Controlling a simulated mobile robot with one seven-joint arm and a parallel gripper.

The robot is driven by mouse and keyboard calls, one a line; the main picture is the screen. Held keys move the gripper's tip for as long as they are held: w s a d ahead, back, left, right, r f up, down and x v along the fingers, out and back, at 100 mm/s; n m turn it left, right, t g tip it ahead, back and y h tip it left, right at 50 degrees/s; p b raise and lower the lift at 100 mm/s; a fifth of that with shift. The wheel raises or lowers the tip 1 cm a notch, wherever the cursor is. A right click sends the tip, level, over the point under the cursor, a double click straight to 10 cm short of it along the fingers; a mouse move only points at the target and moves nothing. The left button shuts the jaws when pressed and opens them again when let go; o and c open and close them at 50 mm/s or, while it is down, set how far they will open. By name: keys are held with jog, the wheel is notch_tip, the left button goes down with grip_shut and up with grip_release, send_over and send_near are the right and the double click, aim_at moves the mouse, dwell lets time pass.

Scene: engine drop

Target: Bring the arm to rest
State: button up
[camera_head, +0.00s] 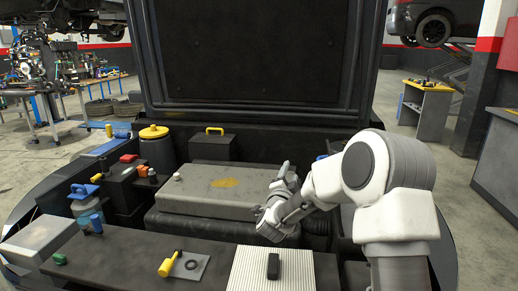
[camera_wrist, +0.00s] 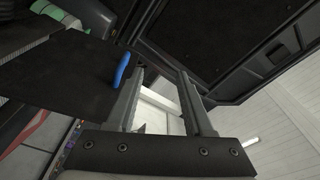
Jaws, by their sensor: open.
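My arm reaches in from the right in the head view, bent at the elbow, over the engine bay. My gripper (camera_head: 286,170) is above the right end of the grey engine cover (camera_head: 215,192), with its fingers pointing up and away. In the wrist view my gripper (camera_wrist: 161,74) shows two parallel fingers spread apart with nothing between them. Beyond the fingers are dark panels and a pale bright area. The head view does not show clearly whether any arm part touches the cover.
The raised black hood (camera_head: 255,50) stands behind the arm. A yellow-handled tool (camera_head: 168,264), a ring on a grey pad (camera_head: 190,265) and a black block (camera_head: 273,266) on a ribbed white mat (camera_head: 245,273) lie in front. A yellow-lidded canister (camera_head: 156,150) stands left.

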jog(key=s+a+r+n+g+y+p, duration=0.45)
jog(key=s+r+n+y, duration=0.25)
jog(key=s+r+n, duration=0.5)
jog(key=s+d+n+g+p, duration=0.1)
jog(key=s+d+g+p, duration=0.1)
jog(key=s, duration=1.4)
jog(key=s+d+n+g+h+p, duration=0.1)
jog(key=s+d+g, duration=0.3)
jog(key=s, duration=1.2)
jog(key=shift+s+n+g+p, duration=0.25)
jog(key=shift+n+g+p, duration=0.2)
jog(key=shift+n+g, duration=0.4)
jog(key=shift+a, duration=0.1)
